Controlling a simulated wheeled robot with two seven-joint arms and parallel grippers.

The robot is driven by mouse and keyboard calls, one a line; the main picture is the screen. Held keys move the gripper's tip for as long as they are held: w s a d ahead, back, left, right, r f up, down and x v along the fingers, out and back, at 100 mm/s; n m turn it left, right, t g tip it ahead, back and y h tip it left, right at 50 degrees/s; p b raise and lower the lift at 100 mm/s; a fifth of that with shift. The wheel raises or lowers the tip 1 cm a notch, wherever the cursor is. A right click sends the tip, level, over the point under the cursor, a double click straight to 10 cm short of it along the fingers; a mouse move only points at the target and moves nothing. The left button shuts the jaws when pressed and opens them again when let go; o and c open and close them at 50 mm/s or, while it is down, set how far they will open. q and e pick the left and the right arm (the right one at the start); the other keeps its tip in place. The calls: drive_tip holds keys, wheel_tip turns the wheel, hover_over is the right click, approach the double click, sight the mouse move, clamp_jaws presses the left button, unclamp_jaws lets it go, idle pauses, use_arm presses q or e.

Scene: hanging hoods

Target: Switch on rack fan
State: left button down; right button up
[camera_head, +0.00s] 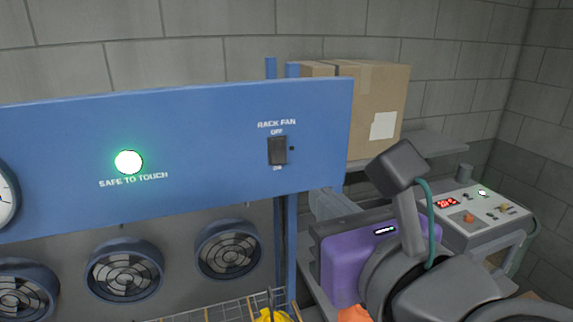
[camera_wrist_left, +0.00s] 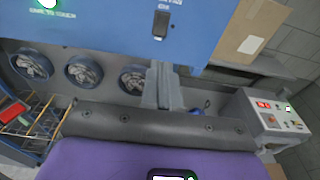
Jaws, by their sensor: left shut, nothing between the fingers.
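The rack fan switch (camera_head: 277,150) is a dark rocker on the blue panel (camera_head: 215,125), marked OFF above and ON below. I cannot tell which end is pressed in. The switch also shows at the top of the left wrist view (camera_wrist_left: 161,24). My left gripper (camera_wrist_left: 160,72) has its grey fingers shut and empty, pointing toward the panel. In the wrist view the fingertips appear below the switch, apart from it. In the head view my purple wrist is right of and below the switch, and the fingers are hard to make out. My right gripper is not in view.
A green "SAFE TO TOUCH" lamp (camera_head: 128,161) glows on the panel. Several round fans (camera_head: 228,250) sit beneath it, above a wire rack (camera_head: 215,312). A cardboard box (camera_head: 382,100) stands on a shelf at right, with a control console (camera_head: 475,212) beyond my arm.

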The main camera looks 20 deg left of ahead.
sight(280, 161)
use_arm(q)
drive_tip(key=shift+a, duration=0.1)
drive_tip(key=p+x, duration=0.2)
drive_tip(key=x, duration=1.2)
